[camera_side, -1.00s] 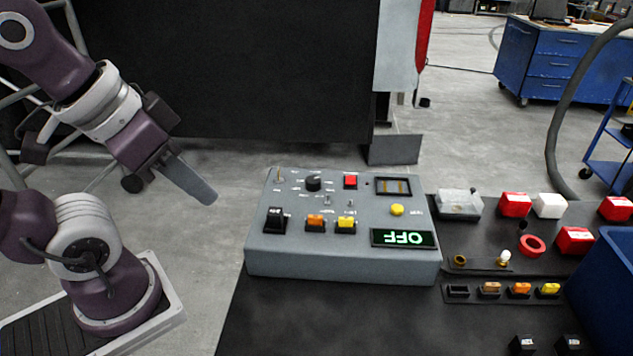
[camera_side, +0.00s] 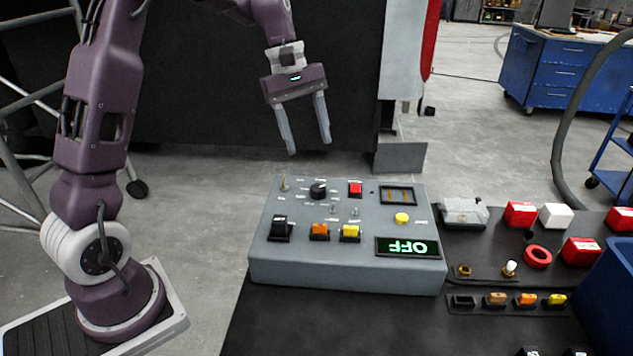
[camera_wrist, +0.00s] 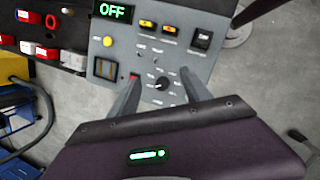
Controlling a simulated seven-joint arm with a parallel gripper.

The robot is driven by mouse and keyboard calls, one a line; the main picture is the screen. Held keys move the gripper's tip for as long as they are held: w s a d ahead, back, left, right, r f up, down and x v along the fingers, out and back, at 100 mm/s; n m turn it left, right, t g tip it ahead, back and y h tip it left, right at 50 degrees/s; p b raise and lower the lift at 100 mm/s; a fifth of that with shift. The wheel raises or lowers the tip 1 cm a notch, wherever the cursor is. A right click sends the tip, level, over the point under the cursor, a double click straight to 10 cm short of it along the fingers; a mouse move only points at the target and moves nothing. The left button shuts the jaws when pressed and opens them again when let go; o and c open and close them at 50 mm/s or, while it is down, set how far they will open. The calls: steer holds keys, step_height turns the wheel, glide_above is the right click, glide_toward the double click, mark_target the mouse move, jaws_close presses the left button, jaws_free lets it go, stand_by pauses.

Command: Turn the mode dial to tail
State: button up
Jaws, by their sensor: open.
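The mode dial (camera_side: 318,190) is a black round knob near the back of the grey control box (camera_side: 340,275), with small labels around it too small to read. In the wrist view the dial (camera_wrist: 162,84) lies between my two fingers, with a pale pointer mark on it. My gripper (camera_side: 308,147) is open and empty, fingers pointing down, in the air above and behind the box. It also shows in the wrist view (camera_wrist: 160,85). The box's display (camera_side: 407,248) reads OFF in green, upside down in the side view.
Near the dial are a red button (camera_side: 355,189), small toggle switches, orange (camera_side: 319,231) and yellow (camera_side: 350,232) rockers, a black rocker (camera_side: 281,228) and a yellow button (camera_side: 401,218). Red and white blocks and a blue bin (camera_side: 610,290) stand to the right. The air above the box is free.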

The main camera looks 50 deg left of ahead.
mark_target(318, 187)
steer(key=w+f+n, duration=0.1)
steer(key=f, duration=0.3)
steer(key=w+a+f+n, duration=0.1)
steer(key=f, duration=0.4)
steer(key=w+a+f+n+h, duration=0.1)
steer(key=w+f, duration=0.1)
steer(key=f, duration=0.3)
steer(key=shift+w+a+f+n+g, duration=0.1)
steer(key=shift+a+f+n+g, duration=0.05)
steer(key=shift+n+g, duration=0.2)
jaws_close()
